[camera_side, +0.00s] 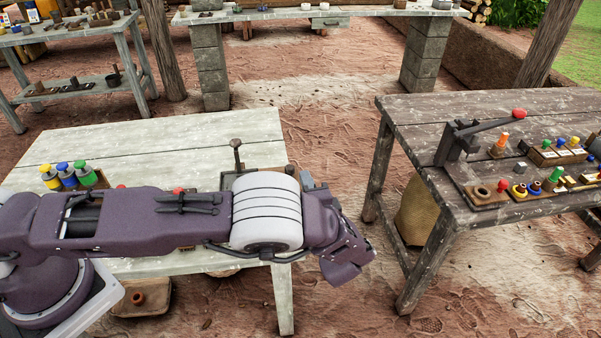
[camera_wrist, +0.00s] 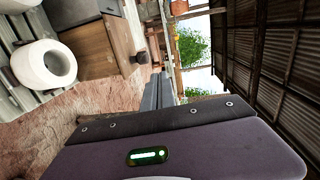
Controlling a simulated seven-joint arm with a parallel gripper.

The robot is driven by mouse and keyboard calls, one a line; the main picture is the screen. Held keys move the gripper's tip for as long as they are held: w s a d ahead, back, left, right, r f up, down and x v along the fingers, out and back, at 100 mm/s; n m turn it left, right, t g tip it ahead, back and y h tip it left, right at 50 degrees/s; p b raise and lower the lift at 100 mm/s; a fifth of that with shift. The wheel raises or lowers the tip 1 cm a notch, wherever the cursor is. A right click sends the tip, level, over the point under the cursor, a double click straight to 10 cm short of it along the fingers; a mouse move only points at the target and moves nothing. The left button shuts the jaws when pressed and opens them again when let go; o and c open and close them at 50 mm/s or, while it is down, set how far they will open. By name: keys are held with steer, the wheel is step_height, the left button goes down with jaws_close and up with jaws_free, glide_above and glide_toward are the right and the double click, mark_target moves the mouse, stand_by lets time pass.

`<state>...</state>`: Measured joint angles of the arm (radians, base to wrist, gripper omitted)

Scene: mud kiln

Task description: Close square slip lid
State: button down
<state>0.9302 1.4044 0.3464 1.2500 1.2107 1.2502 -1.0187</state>
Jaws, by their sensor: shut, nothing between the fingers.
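My gripper (camera_wrist: 158,88) shows in the wrist view as narrow grey fingers pressed together, with nothing between them. It points level, away from the tabletops. In the side view my arm reaches across the pale table from the left, and the hand hangs past the table's right edge. The fingers are mostly hidden there. I cannot pick out a square slip lid for certain. In the wrist view a brown wooden box (camera_wrist: 92,50) with a dark grey part (camera_wrist: 78,10) and a dark knob (camera_wrist: 139,58) stands left of my fingers, apart from them. A round white pot (camera_wrist: 45,65) is beside it.
The pale table (camera_side: 190,135) has yellow, blue and green bottles (camera_side: 66,175) at its left, and my arm hides much of its front. A darker table (camera_side: 430,110) at right carries a red-tipped lever (camera_side: 485,125) and several small parts. A dirt gap separates the tables.

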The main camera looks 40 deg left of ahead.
steer(key=d+f+m+t+h, duration=0.1)
steer(key=d+f+m+t, duration=0.1)
steer(key=d+f+t, duration=0.15)
steer(key=shift+g, duration=0.35)
steer(key=shift+w+a+f, duration=0.1)
steer(key=shift+w+a, duration=0.7)
steer(key=shift+a, duration=0.65)
steer(key=shift+w+a+r, duration=0.1)
steer(key=shift+w+a, duration=0.7)
steer(key=shift+a, duration=0.65)
steer(key=shift+w+a+f, duration=0.1)
steer(key=shift+w+a, duration=0.7)
steer(key=shift+a, duration=0.65)
